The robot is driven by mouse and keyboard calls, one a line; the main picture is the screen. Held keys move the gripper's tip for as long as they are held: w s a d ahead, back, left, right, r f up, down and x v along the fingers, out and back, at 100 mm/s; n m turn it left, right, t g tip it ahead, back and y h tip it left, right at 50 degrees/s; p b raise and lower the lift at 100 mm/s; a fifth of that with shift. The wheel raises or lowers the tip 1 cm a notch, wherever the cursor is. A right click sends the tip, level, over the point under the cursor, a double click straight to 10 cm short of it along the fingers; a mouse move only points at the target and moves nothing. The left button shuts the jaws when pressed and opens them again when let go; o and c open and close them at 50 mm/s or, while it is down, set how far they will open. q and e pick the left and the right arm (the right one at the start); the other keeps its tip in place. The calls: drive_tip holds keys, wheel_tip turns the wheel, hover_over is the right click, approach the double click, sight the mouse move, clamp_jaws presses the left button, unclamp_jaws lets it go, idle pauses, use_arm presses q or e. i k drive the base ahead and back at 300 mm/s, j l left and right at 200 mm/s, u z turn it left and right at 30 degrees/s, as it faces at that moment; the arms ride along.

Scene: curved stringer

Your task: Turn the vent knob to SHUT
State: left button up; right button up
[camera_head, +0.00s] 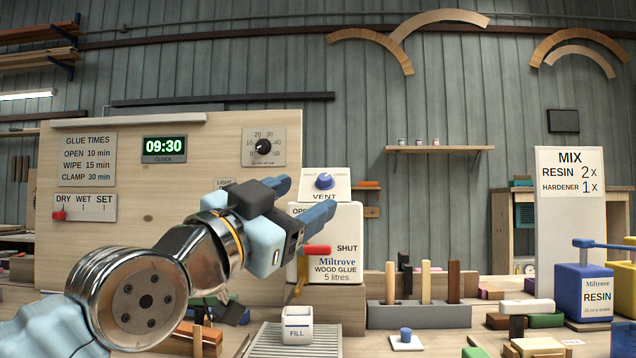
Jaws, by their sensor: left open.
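The vent knob (324,181) is blue and sits on a white plate marked VENT (340,191), on top of the white Miltrove wood glue container (345,225). The small lettering by the knob is too small to read, and I cannot tell its setting. My left gripper (304,199) comes in from the left, its two blue fingers apart and empty. In the picture its fingertips are just left of and below the knob; I cannot tell the depth between them. The gripper hides part of the container's left side. My right gripper is not in view.
A red lever (316,251) is on the container's front, between OPEN and SHUT labels. A white FILL cup (297,324) stands below. A grey rack (418,315) with upright handles stands to the right. A board with a clock (164,149) is behind my arm.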

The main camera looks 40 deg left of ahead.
sight(325, 182)
drive_tip(key=i+j, duration=0.4)
drive_tip(key=j, duration=0.15)
drive_tip(key=i+j, duration=0.4)
drive_tip(key=j, duration=0.1)
